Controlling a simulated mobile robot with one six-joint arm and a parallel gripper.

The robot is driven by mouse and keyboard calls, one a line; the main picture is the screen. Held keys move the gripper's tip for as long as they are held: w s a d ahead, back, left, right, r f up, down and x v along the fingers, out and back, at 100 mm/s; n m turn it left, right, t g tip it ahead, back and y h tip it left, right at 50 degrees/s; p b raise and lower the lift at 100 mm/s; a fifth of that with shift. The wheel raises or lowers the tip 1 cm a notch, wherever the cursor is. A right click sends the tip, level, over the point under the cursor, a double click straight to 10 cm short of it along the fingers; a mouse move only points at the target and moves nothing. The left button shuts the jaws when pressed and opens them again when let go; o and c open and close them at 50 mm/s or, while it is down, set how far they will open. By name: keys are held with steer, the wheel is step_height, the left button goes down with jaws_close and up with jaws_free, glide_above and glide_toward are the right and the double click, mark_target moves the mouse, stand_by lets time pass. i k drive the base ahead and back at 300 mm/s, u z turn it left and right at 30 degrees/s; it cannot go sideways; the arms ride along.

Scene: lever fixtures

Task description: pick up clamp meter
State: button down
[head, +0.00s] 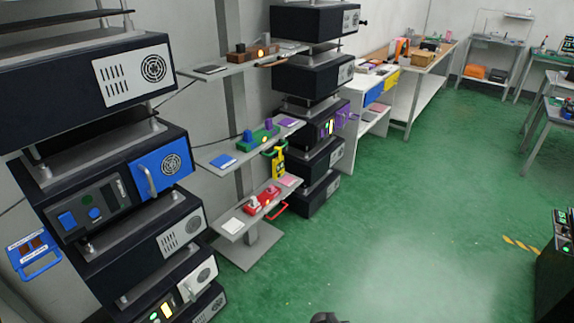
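A yellow and black hand-held device that looks like the clamp meter (278,162) is at the middle shelf stand, between its middle and lower shelves. It is upright and small in the head view. A green handle-like loop is close by its top; I cannot tell whether the two are joined. My gripper's fingers do not show. Only a small dark shape, perhaps part of my arm, pokes in at the bottom edge, far from the yellow device.
The shelf stand has a lower shelf (232,228) with a red lever fixture (262,201) and a middle shelf with a green fixture (258,136). Dark equipment racks flank it, the left one with a blue door (160,172). The green floor (400,220) ahead and right is clear.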

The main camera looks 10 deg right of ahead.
mark_target(278, 163)
steer(key=u, duration=0.15)
steer(key=i, duration=0.9)
steer(key=z, duration=0.15)
